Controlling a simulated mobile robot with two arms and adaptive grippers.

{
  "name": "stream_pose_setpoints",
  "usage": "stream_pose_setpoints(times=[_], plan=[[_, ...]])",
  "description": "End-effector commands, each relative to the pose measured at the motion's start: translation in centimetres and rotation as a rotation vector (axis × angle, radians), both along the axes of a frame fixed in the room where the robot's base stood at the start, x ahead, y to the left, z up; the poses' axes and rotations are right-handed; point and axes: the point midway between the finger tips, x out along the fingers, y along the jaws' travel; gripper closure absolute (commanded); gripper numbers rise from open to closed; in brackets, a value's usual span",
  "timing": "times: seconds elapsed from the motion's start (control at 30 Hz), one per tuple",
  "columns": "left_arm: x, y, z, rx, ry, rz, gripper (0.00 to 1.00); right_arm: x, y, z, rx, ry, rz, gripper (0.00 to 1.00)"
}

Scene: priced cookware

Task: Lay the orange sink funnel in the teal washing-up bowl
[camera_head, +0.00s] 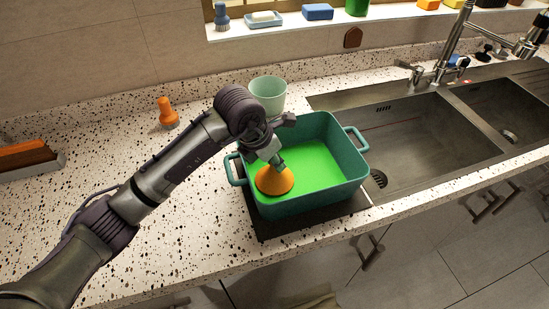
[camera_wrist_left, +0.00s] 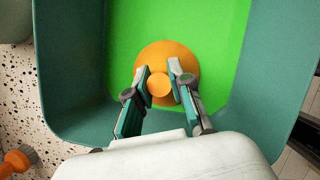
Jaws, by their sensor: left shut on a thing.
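The orange sink funnel (camera_head: 274,181) is inside the teal washing-up bowl (camera_head: 342,151), near its left end, wide side down over the bright green bottom. My left gripper (camera_head: 277,160) reaches into the bowl from above and is shut on the funnel's narrow top. In the left wrist view the funnel (camera_wrist_left: 154,57) shows between the two fingertips (camera_wrist_left: 159,82), with the green bottom around it and the bowl's wall (camera_wrist_left: 75,70) to the left. I cannot tell whether the funnel touches the bottom. My right gripper is not in view.
The bowl stands on a dark mat (camera_head: 262,224) left of the metal sink (camera_head: 410,140). A pale green cup (camera_head: 268,92) stands behind it. An orange-handled brush (camera_head: 168,113) stands on the speckled counter to the left. The faucet (camera_head: 445,60) rises behind the sink.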

Motion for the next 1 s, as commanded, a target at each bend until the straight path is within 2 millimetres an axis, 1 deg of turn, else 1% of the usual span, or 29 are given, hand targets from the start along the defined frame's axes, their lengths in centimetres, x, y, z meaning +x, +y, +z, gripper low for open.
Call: stream_pose_setpoints(times=[0.27, 0.3, 0.43, 0.67, 0.8, 0.83, 1.0], plan=[[-0.01, -0.02, 0.0, 0.0, 0.0, 0.0, 1.0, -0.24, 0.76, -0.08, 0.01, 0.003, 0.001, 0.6], [-0.02, -0.01, 0.0, 0.0, 0.0, 0.0, 0.73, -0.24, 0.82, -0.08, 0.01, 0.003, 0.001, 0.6], [-0.02, -0.01, 0.0, 0.0, 0.0, 0.0, 0.51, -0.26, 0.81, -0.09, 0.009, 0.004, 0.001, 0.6], [-0.02, -0.01, -0.01, 0.0, 0.0, 0.0, 0.5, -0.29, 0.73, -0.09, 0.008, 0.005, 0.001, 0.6], [-0.02, 0.0, -0.03, 0.0, 0.0, 0.0, 0.27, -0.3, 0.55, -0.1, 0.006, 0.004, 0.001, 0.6], [-0.02, 0.0, -0.03, 0.0, 0.0, 0.0, 0.25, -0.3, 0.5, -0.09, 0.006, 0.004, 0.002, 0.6], [-0.02, 0.0, -0.03, 0.0, 0.0, 0.0, 0.25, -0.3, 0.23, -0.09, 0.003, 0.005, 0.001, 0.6]])
